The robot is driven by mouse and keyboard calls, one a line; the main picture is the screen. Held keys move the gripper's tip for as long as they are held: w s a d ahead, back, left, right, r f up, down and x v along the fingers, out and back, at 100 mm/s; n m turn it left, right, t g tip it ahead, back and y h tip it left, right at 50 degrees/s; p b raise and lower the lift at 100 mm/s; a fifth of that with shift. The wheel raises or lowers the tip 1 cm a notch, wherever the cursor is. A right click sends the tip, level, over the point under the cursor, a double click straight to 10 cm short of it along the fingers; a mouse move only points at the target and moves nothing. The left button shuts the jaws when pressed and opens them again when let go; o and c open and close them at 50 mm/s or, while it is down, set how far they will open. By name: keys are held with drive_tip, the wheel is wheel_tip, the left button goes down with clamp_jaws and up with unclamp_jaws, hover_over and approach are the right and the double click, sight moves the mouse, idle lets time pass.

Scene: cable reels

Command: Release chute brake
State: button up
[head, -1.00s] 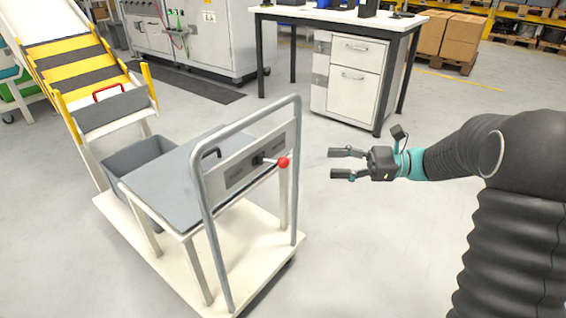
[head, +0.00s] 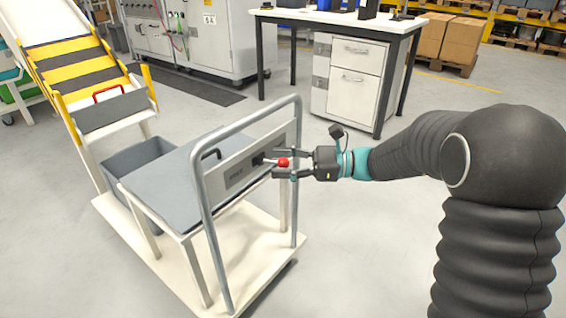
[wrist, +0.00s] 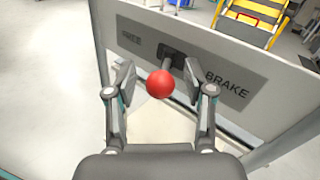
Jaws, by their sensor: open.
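The brake lever ends in a red ball knob (head: 283,162) and sticks out from a grey panel (head: 240,172) on the cart's tubular frame. My gripper (head: 282,164) is open, with its fingers on either side of the knob. In the wrist view the red knob (wrist: 160,84) sits between the two open fingers (wrist: 163,95), with a gap on both sides. The lever's dark pivot block (wrist: 173,54) shows behind it.
The cart (head: 268,242) has a cream base and a grey top. A grey bin (head: 115,160) stands at its far end, below the yellow-and-black striped chute (head: 75,65). A workbench (head: 345,18) with drawers stands behind. The floor right of the cart is clear.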

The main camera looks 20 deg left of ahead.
sight(256, 160)
clamp_jaws()
drive_tip(key=shift+s+m+t+y, duration=0.15)
drive_tip(key=shift+s+m+t, duration=0.15)
drive_tip(key=shift+m+t, duration=0.4)
drive_tip(key=shift+s+m+t+y, duration=0.15)
drive_tip(key=shift+s+m+t, duration=0.2)
drive_tip(key=shift+t, duration=0.65)
drive_tip(key=m+t+b, duration=0.1)
drive_tip(key=t, duration=0.1)
drive_tip(key=s+m+t+h+b, duration=0.1)
drive_tip(key=m+t, duration=0.1)
drive_tip(key=t, duration=0.1)
drive_tip(key=s+a+m+t+b, duration=0.1)
drive_tip(key=m+t+b, duration=0.1)
drive_tip(key=shift+s+f+t, duration=0.1)
drive_tip(key=shift+f+t, duration=0.05)
drive_tip(key=shift+t, duration=0.25)
drive_tip(key=shift+s+a+m+t+h+b, duration=0.2)
drive_tip(key=shift+m+t+h+b, duration=0.2)
drive_tip(key=shift+m+t+h, duration=0.4)
drive_tip(key=shift+s+a+m+t+h+b, duration=0.15)
drive_tip(key=shift+m+t+h+b, duration=0.3)
drive_tip(key=shift+t, duration=0.55)
drive_tip(key=shift+r+m, duration=0.25)
drive_tip(key=shift+m, duration=0.05)
